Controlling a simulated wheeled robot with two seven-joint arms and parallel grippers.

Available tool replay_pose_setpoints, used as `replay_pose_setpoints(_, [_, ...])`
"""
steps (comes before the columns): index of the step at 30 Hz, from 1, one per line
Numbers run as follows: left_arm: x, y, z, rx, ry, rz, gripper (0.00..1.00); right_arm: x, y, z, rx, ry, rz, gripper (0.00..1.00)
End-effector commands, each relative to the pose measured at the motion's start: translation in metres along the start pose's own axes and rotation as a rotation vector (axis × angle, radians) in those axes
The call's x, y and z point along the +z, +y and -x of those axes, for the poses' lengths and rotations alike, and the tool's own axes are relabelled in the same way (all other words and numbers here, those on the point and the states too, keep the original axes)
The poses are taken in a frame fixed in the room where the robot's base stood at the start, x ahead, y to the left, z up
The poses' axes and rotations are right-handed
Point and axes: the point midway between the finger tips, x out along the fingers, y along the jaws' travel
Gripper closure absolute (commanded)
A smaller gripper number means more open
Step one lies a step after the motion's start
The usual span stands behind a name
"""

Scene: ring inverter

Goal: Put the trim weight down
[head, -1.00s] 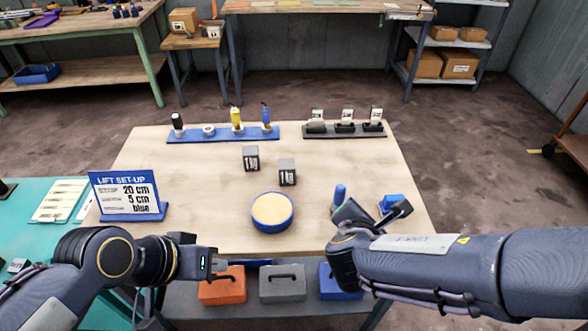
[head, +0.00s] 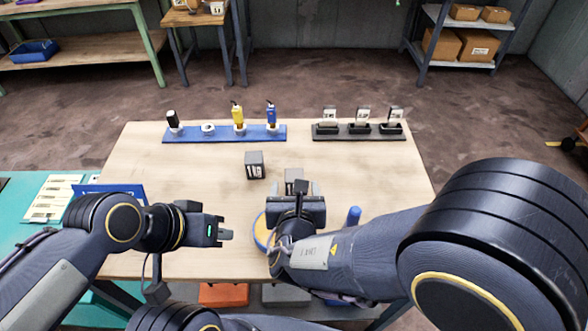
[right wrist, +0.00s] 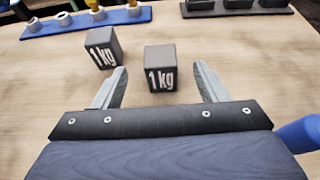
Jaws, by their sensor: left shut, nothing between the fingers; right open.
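Two dark grey cubes marked "1 kg" stand on the wooden table. One cube (head: 255,165) is near the middle; it also shows in the right wrist view (right wrist: 103,45). The other cube (head: 294,176) is partly hidden by my right gripper (head: 301,190) in the head view. In the right wrist view, my right gripper (right wrist: 162,88) is open and empty, and the nearer cube (right wrist: 160,68) stands just ahead, between the lines of its fingers. I cannot tell which cube is the trim weight. My left gripper (head: 228,235) is shut and empty over the table's front left.
A round blue-rimmed pad (head: 261,233) lies partly hidden behind my right arm. A blue cylinder (head: 353,215) stands to its right. A blue rack (head: 222,134) and a dark rack (head: 345,132) line the back edge. The left middle of the table is clear.

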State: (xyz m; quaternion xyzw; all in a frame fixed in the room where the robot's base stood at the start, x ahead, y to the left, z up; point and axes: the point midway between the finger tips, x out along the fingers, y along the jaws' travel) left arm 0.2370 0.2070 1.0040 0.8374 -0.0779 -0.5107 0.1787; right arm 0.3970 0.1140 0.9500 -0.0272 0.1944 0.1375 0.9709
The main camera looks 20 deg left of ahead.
Motion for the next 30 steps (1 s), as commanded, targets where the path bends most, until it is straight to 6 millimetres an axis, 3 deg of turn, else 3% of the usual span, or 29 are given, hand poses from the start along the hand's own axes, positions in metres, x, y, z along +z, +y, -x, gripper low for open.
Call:
replay_pose_setpoints(15, [-0.004,0.004,0.009,0.0,0.0,0.0,1.0,-0.007,0.0,-0.066,-0.003,0.001,0.001,0.34])
replay_pose_setpoints(25, [-0.004,0.004,0.009,0.0,0.0,0.0,1.0,-0.007,0.0,-0.075,0.0,0.001,0.001,0.34])
replay_pose_setpoints(30, [-0.004,0.004,0.009,0.0,0.0,0.0,1.0,-0.007,0.0,-0.075,0.0,0.001,0.001,0.53])
